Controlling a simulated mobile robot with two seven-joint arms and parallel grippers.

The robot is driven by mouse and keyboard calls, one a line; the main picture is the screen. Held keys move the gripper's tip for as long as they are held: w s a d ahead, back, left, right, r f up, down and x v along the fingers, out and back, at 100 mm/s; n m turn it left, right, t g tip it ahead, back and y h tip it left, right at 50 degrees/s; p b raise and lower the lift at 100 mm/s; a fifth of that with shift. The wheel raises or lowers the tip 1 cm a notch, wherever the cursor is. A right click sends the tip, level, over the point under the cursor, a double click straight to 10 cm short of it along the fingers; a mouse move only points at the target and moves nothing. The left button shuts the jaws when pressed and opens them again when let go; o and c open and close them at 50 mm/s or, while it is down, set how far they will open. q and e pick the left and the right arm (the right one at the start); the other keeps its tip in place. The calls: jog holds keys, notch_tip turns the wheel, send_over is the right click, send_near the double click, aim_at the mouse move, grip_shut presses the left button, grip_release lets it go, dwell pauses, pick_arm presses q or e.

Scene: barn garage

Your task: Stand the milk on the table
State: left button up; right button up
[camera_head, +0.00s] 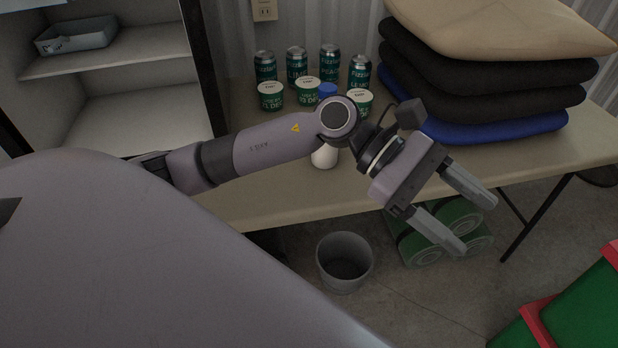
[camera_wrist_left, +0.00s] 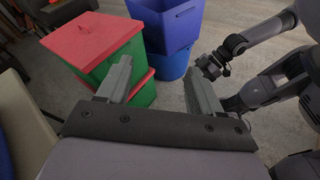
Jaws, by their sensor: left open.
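A white bottle with a blue cap, which looks like the milk (camera_head: 324,158), is on the table (camera_head: 290,199). My left arm crosses in front of its middle, so only its lower body and cap show. It looks upright. My left gripper (camera_head: 474,224) is open and empty, beyond the table's front edge and to the right of the bottle. Its two fingers also show in the left wrist view (camera_wrist_left: 158,80), with nothing between them. Part of my other arm shows in the left wrist view, with its end (camera_wrist_left: 208,68) too small and dark to read.
Several cans (camera_head: 297,63) and green-and-white tubs (camera_head: 271,96) stand behind the bottle. Stacked cushions (camera_head: 490,85) fill the table's back right. A grey bin (camera_head: 344,262) and green rolls (camera_head: 462,216) are on the floor. Green-and-red boxes (camera_wrist_left: 95,40) and blue bins (camera_wrist_left: 170,65) stand further off.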

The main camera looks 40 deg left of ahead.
pick_arm(q)
jog(key=w+a+f+m+t+y, duration=0.2)
jog(key=a+f+m+t, duration=0.2)
jog(key=m+t, duration=0.9)
jog(key=w+a+f+m+t+y, duration=0.2)
jog(key=a+f+m+t, duration=0.25)
jog(key=m, duration=1.65)
jog(key=s+a+f+n+g+y, duration=0.3)
jog(key=s+f+n, duration=0.3)
jog(key=f+n, duration=0.3)
jog(key=s+a+f+n+g+y, duration=0.3)
jog(key=s+f+n, duration=0.4)
jog(key=f, duration=0.5)
jog(key=a+n+y, duration=0.1)
jog(key=n+y, duration=0.1)
jog(key=shift+s+y, duration=0.25)
jog(key=shift+y, duration=0.15)
jog(key=shift+a+g, duration=0.1)
jog(key=shift+g, duration=0.15)
